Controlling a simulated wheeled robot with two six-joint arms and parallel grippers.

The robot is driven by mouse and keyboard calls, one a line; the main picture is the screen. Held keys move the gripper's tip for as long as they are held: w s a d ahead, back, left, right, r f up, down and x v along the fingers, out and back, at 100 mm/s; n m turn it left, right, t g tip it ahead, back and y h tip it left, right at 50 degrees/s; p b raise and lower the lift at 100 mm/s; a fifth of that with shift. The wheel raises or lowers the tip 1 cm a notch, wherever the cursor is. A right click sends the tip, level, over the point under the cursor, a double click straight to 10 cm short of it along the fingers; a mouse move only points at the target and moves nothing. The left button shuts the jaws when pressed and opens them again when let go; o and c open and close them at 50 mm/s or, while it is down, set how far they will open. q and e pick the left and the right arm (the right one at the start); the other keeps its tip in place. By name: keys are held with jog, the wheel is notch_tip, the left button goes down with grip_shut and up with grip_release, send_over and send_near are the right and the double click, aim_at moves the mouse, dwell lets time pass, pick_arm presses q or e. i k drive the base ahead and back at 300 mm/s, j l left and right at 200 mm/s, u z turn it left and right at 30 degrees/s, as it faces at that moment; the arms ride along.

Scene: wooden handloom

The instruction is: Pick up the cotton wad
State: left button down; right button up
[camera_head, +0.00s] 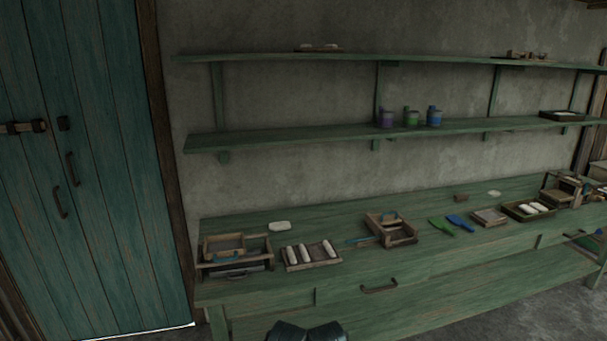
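A small white, rounded lump (279,226) that looks like a cotton wad lies on the green workbench (340,220), behind the rack of white rolls. A second small white, flat piece (494,193) lies further right near the back of the bench; I cannot tell which of the two is the cotton wad. Two dark parts of mine show at the bottom middle edge, in front of the bench and far from both white pieces. No gripper fingers can be made out.
A wooden box frame (237,245), a tray of white rolls (312,254), a wooden tool (391,230), green (441,226) and blue (457,221) brushes and a dark tray (529,209) stand on the bench. Shelves (300,137) hang above. A teal door (90,150) is left.

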aim_at(285, 225)
jog(key=i+j+z, duration=0.3)
jog(key=i+j, duration=0.3)
jog(key=i, duration=0.2)
jog(key=i+j+z, duration=0.3)
jog(key=i+j, duration=0.4)
